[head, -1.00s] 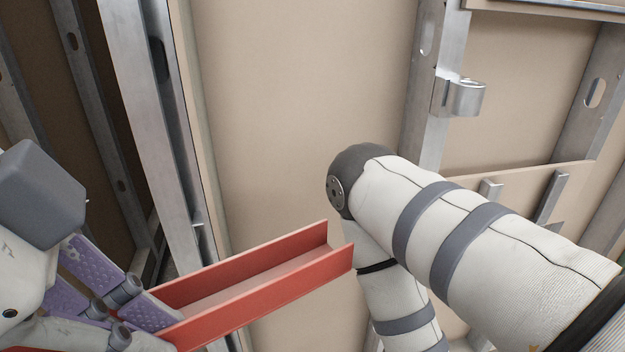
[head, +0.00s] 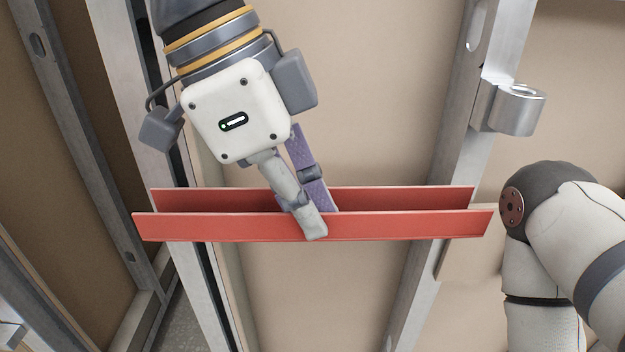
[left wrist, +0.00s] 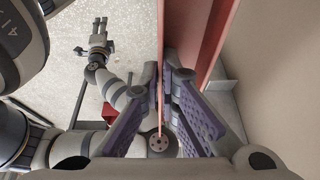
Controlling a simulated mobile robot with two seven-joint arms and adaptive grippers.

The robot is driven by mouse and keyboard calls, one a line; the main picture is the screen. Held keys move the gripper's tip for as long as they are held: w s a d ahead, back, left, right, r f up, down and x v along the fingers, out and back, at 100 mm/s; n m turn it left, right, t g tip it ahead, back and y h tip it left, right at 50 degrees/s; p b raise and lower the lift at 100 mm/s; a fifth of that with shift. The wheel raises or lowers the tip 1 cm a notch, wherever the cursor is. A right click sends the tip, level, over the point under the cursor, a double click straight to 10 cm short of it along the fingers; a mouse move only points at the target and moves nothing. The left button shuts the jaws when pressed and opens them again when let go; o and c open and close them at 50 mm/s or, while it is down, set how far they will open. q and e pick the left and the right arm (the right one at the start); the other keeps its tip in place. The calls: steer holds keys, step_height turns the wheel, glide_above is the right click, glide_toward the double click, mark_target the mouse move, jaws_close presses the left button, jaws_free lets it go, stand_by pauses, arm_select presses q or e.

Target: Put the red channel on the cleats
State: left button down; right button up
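The red channel (head: 400,225) is a long U-shaped piece, held nearly level across the head view. Its left end overlaps the left metal stud and its right end reaches past the right stud. My left gripper (head: 316,222) is shut on its near wall around mid-length. The left wrist view shows the purple-padded fingers (left wrist: 163,95) on either side of a red wall (left wrist: 195,40). I cannot tell whether the channel touches the studs. I cannot clearly identify the cleats; the channel may hide them. My right gripper (left wrist: 97,38) is small in the left wrist view, away from the channel.
A metal bracket with a rounded loop (head: 515,108) sticks out from the right stud (head: 455,170), above the channel's right end. My right arm is close to that end. Beige board (head: 320,300) backs the studs. Pale floor (left wrist: 70,75) shows in the left wrist view.

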arm_select(q)
steer(key=w+b, duration=0.1)
steer(key=w, duration=0.9)
step_height(320, 180, down, 7)
steer(key=shift+w, duration=0.35)
arm_select(e)
steer(key=shift+s+f+g, duration=0.3)
steer(key=shift+s+f, duration=0.2)
arm_select(q)
steer(key=shift+d, duration=0.1)
steer(key=shift+f, duration=0.1)
steer(key=c, duration=1.8)
jaws_free()
